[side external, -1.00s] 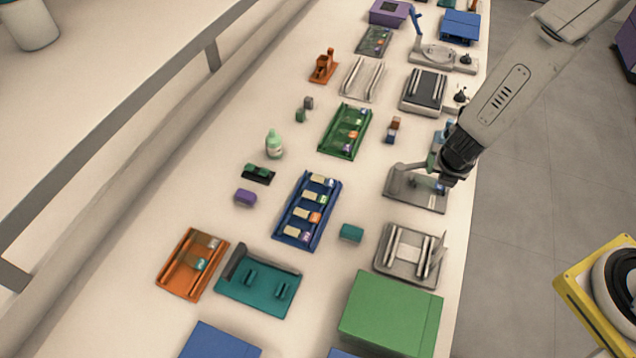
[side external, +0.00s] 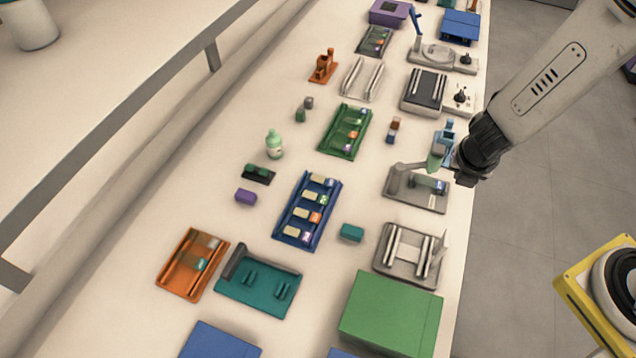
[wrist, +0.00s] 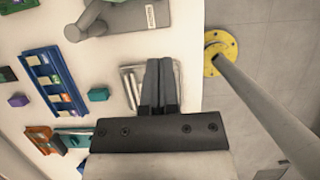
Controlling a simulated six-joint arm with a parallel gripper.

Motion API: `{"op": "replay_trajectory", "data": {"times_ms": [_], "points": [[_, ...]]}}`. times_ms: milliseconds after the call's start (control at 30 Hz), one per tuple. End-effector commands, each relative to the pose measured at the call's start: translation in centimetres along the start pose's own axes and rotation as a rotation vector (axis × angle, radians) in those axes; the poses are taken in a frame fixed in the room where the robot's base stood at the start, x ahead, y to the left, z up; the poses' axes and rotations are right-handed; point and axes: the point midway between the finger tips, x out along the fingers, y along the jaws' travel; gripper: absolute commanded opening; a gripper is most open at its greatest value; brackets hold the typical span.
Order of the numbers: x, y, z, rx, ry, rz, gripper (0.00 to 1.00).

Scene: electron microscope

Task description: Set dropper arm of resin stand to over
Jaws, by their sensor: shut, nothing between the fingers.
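The resin stand is a grey plate (side external: 412,199) near the bench's right edge in the side view. Its grey dropper arm (side external: 412,166) reaches right from a post at the back left, with a green dropper (side external: 436,159) at its end, near the plate's back edge. A small blue-purple piece (side external: 440,186) sits at the plate's right. My gripper (side external: 466,180) is to the right of the stand, apart from the arm. In the wrist view the stand (wrist: 150,14) is partly cut off at the top. My gripper's fingers (wrist: 158,88) are together and empty.
A grey rail fixture (side external: 408,254) and a green box (side external: 390,312) stand in front of the stand. A blue device (side external: 446,138) stands just behind it. A blue rack (side external: 307,211) and a teal block (side external: 351,232) lie to the left.

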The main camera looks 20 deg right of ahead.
Motion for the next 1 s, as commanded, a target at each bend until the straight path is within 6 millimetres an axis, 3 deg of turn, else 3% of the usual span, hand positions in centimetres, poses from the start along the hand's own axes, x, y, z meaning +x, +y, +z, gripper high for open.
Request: {"op": "replay_trajectory", "data": {"times_ms": [400,1000], "points": [[-2.9,-0.5,0.1,0.000,-0.001,0.002,0.00],[-3.4,-0.6,0.1,0.008,0.001,0.000,0.00]]}}
